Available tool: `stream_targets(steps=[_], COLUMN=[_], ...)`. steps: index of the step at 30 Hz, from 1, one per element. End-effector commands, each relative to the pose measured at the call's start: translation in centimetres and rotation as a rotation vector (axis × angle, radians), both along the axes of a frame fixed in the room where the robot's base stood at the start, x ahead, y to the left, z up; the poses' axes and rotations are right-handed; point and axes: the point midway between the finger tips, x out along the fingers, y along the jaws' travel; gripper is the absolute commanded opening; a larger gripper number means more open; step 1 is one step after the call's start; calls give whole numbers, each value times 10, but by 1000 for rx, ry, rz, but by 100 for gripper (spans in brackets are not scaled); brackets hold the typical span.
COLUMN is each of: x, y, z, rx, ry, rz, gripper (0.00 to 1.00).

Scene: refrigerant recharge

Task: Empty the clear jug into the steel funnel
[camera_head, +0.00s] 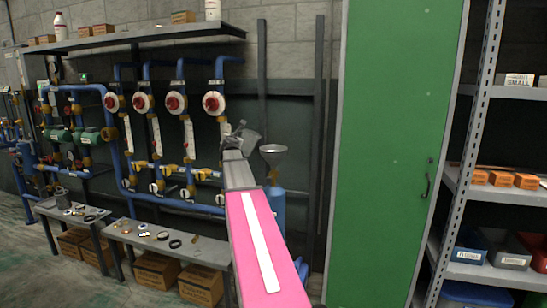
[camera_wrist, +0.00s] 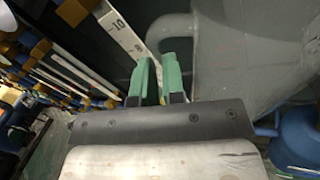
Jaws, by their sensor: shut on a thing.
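The clear jug (camera_wrist: 240,50) fills the upper right of the wrist view as a see-through grey wall with a curved handle (camera_wrist: 178,28). My gripper (camera_wrist: 158,80) has its green fingertips shut on that handle. In the head view the jug (camera_head: 249,139) is a small greyish shape, seemingly tilted, at the end of my arm. The steel funnel (camera_head: 272,151) stands upright on top of a blue cylinder (camera_head: 277,205), just right of and slightly below the jug. The jug's contents cannot be made out. My arm hides part of the cylinder.
Blue pipes with red-knobbed gauges (camera_head: 213,102) line the wall at left. A low bench (camera_head: 200,246) with small parts stands below them. A green cabinet (camera_head: 390,150) is right of the funnel, and a shelf rack (camera_head: 500,190) is farther right.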

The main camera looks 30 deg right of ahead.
Motion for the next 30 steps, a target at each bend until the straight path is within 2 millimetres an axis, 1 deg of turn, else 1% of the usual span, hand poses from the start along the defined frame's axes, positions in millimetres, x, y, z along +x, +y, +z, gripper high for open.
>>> stream_targets(steps=[3,18,24,30], x=[3,11,16,17], y=[5,17,23,25], z=[-14,-70,-81,-85], rx=[-46,-203,-308,-351], ry=[30,125,190,217], rz=[1,4,5,5], gripper=[0,0,0,0])
